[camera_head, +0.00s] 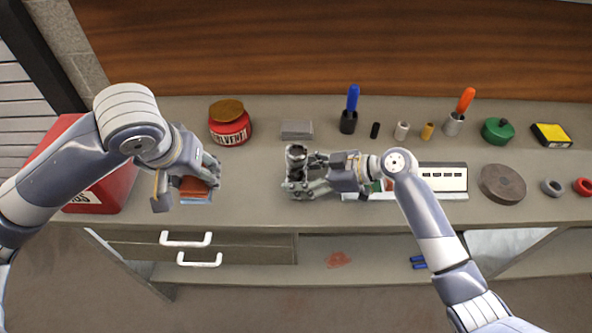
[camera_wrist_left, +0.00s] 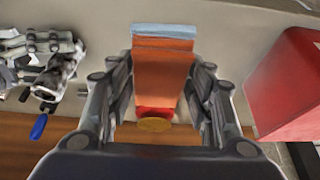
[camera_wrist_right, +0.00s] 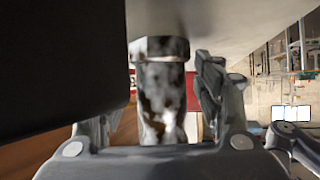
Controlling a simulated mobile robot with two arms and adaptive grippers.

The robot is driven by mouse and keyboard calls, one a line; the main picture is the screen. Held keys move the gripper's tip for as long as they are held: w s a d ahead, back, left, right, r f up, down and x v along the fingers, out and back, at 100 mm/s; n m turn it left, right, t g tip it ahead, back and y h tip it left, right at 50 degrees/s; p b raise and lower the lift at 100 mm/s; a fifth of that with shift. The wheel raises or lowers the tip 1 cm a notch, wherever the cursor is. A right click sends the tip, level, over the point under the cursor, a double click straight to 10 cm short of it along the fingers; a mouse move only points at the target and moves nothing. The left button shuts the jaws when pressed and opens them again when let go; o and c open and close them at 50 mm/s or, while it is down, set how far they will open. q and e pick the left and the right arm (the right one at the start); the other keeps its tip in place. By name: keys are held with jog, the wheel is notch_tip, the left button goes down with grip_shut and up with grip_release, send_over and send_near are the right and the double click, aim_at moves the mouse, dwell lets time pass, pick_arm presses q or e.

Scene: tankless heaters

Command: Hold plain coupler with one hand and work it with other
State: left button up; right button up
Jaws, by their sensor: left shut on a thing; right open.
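A mottled grey metal fitting (camera_head: 296,157), possibly the plain coupler, stands upright on the bench near the middle. My right gripper (camera_head: 300,182) is open beside it, and in the right wrist view the fitting (camera_wrist_right: 160,90) shows between the fingers, not visibly gripped. My left gripper (camera_head: 212,178) is at the left of the bench, shut on an orange block (camera_head: 194,186) with a light blue layer. The block also shows between the fingers in the left wrist view (camera_wrist_left: 163,70). The left fingers partly hide it in the head view.
A red bin (camera_head: 105,190) stands at the left, beside my left arm. A red jar (camera_head: 230,128) and a grey block (camera_head: 296,128) are behind. Brush cups, small cylinders and a green tin (camera_head: 497,131) line the back. A stone disc (camera_head: 503,183) is at right.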

jog(key=c, duration=0.8)
jog(key=o, duration=1)
jog(key=v, duration=1.2)
